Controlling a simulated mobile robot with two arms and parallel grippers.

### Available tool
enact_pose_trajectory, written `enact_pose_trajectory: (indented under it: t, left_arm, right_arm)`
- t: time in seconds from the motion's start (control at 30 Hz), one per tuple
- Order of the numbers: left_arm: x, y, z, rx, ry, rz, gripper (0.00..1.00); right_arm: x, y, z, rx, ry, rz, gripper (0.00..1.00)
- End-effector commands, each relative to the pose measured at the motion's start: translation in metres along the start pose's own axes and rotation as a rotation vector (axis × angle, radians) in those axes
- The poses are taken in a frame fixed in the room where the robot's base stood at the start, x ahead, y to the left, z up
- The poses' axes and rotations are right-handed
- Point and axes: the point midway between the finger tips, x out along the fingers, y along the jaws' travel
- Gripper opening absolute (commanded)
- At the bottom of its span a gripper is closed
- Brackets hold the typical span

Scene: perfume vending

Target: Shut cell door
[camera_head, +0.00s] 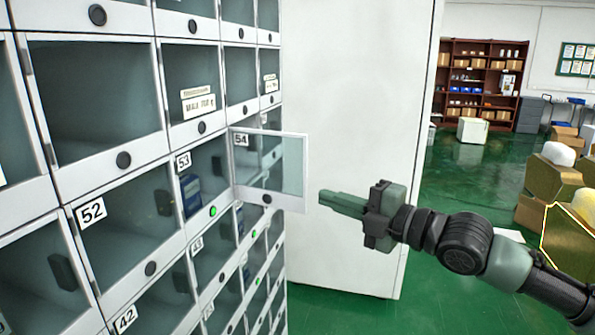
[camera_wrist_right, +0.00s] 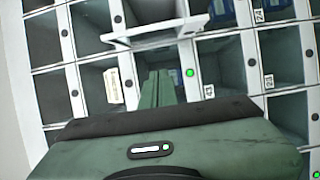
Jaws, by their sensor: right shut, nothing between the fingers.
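The cell door (camera_head: 291,166) marked 54 stands open, swung out from the locker wall. It is a clear pane in a pale frame with a black round knob low on it. My right gripper (camera_head: 322,197) is shut and empty, with its fingertips just to the right of the door's free edge in the head view, apparently apart from it. In the right wrist view the open door (camera_wrist_right: 118,41) lies beyond the shut green fingers (camera_wrist_right: 158,88). Whether they touch cannot be told there. My left gripper is not in view.
The locker wall (camera_head: 92,212) of clear-fronted cells fills the left; the other doors look shut. A blue box (camera_head: 191,192) sits in cell 53. A plain white panel (camera_head: 345,90) stands behind the door. Green floor (camera_head: 440,190) is open to the right, with boxes (camera_head: 550,190) at far right.

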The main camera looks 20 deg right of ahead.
Motion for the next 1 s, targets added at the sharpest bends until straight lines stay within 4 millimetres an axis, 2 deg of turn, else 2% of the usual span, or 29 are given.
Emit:
enact_pose_trajectory:
  t: [0.13,0.27,0.47,0.7,0.83,1.0]
  left_arm:
    - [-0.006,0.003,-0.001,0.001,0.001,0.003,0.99]
    - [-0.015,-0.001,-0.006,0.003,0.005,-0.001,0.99]
    - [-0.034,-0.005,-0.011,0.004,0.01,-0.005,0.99]
    - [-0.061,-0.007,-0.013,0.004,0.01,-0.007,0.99]
    - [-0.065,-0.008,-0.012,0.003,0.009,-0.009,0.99]
    - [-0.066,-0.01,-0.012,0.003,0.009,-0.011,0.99]
  right_arm:
    - [0.004,0.008,-0.009,-0.02,0.017,0.003,0.0]
    - [0.019,0.01,-0.009,-0.015,0.017,0.005,0.0]
    - [0.053,0.012,-0.01,-0.014,0.018,0.005,0.0]
    - [0.102,0.012,-0.011,-0.014,0.017,0.003,0.0]
    - [0.103,0.008,0.012,-0.019,0.01,-0.002,0.0]
    - [0.107,0.006,0.024,-0.019,0.013,-0.001,0.0]
